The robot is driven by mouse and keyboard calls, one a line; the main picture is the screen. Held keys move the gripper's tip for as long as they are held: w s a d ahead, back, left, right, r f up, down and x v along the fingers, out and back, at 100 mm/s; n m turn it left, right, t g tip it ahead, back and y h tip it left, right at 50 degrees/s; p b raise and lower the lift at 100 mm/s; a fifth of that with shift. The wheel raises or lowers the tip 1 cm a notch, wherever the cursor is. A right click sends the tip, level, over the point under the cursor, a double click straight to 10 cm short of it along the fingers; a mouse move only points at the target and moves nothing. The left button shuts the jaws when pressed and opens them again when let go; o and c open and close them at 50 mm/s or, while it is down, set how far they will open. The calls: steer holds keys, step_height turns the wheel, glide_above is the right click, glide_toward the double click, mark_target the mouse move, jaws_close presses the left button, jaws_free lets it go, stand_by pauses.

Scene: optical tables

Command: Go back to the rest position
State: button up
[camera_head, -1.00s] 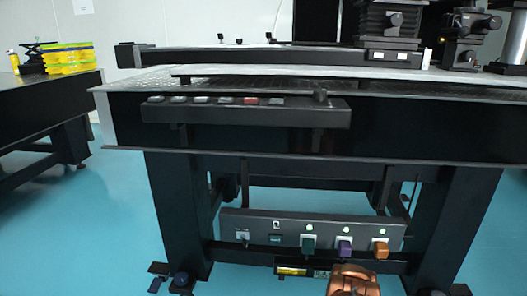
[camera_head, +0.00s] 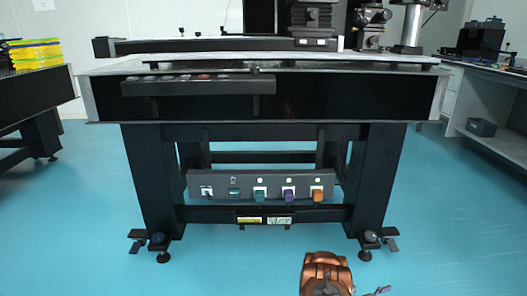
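A copper-coloured part of my arm (camera_head: 325,268) shows at the bottom, right of centre, in front of the table and over the blue floor. I cannot make out two fingertips, so whether my gripper is open or shut is unclear. Nothing held is visible. My arm part is apart from the optical table (camera_head: 350,97) in the picture.
The table carries a power strip (camera_head: 198,87) and, lower down, a control panel (camera_head: 262,187) with coloured plugs. Optical instruments (camera_head: 312,18) stand on top. Another table (camera_head: 40,88) is at left, a white bench (camera_head: 480,95) at right. The blue floor in front is clear.

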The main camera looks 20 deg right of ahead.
steer(key=w+a+r+n+t+y+p, duration=0.3)
steer(key=w+a+r+t+y+p, duration=0.5)
steer(key=w+a+r+p, duration=0.9)
steer(key=w+a+r+n+y+p, duration=0.3)
steer(key=a+r+y+p, duration=0.15)
steer(key=a+r, duration=0.8)
steer(key=w+a+r+n+y+p, duration=0.4)
steer(key=a+r, duration=0.5)
steer(key=r, duration=0.7)
steer(key=s+a+r+n+g+y+p, duration=0.2)
steer(key=s+a+r+p, duration=0.35)
steer(key=s+r, duration=0.45)
steer(key=s+a+r+n+g+y+p, duration=0.2)
steer(key=s+a+r+p, duration=0.35)
steer(key=s+r, duration=0.5)
steer(key=s+d+r+n+g+p, duration=0.1)
steer(key=s+r+p, duration=0.3)
steer(key=s, duration=0.6)
steer(key=s+d+r+n+g+h+p, duration=0.1)
steer(key=s+d+r+g+p, duration=0.1)
steer(key=s+r, duration=0.7)
steer(key=s+d+r+n+g+h+p, duration=0.1)
steer(key=s+r+n+g+p, duration=0.1)
steer(key=s+r+p, duration=0.4)
steer(key=s, duration=0.4)
steer(key=shift+s+d+r+g, duration=0.35)
steer(key=shift+r+g, duration=0.05)
steer(key=shift+h, duration=0.25)
